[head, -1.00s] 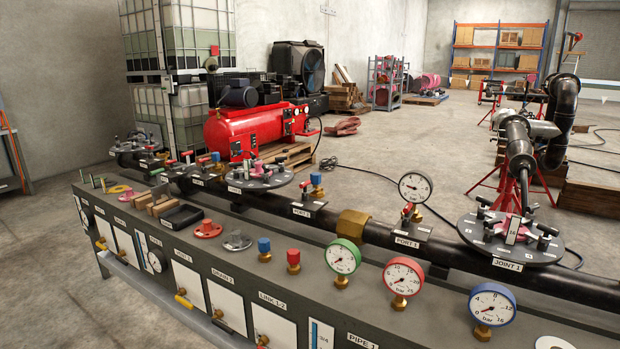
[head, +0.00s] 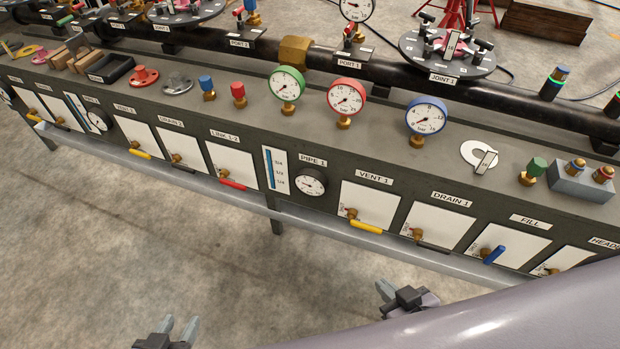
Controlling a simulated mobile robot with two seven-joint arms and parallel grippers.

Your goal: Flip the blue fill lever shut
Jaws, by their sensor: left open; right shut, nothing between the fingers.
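The blue fill lever (head: 494,255) sits on a brass valve on a white panel beneath the FILL label (head: 530,221), at the lower right of the head view. Its blue handle is tilted, not lying along the bench edge like the yellow vent lever (head: 366,227). My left gripper (head: 178,325) is open and empty over the floor at the bottom left. My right gripper (head: 384,288) is shut and empty over the floor, below and left of the fill lever and apart from it.
The DRAIN 1 lever (head: 433,248) is left of the fill lever, and the HEADER panel (head: 568,262) is right, partly hidden by my arm. A grey rail (head: 340,236) runs below the panels. The floor (head: 180,240) before the bench is clear.

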